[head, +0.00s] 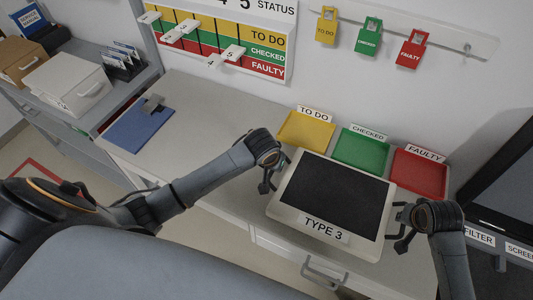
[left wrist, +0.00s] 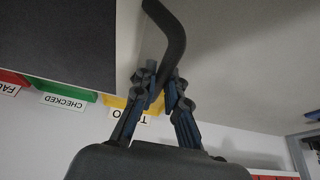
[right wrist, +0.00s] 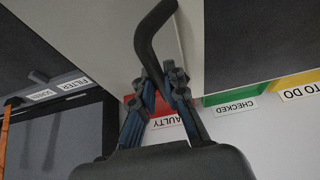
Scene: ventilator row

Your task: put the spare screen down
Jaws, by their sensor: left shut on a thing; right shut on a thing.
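The spare screen (head: 331,196) is a cream-framed panel with a dark face and a "TYPE 3" label on its front edge. It lies roughly flat over the worktop (head: 215,135), in front of the coloured trays; I cannot tell whether it touches the worktop. My left gripper (head: 268,182) is shut on the dark handle at its left side, which also shows in the left wrist view (left wrist: 172,40). My right gripper (head: 403,228) is shut on the handle at its right side, which shows in the right wrist view (right wrist: 145,42).
Yellow TO DO (head: 306,131), green CHECKED (head: 361,149) and red FAULTY (head: 419,174) trays stand along the wall behind the screen. A blue clipboard (head: 140,126) lies at the worktop's left end. The worktop between clipboard and screen is clear. A dark cabinet (head: 500,190) stands at right.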

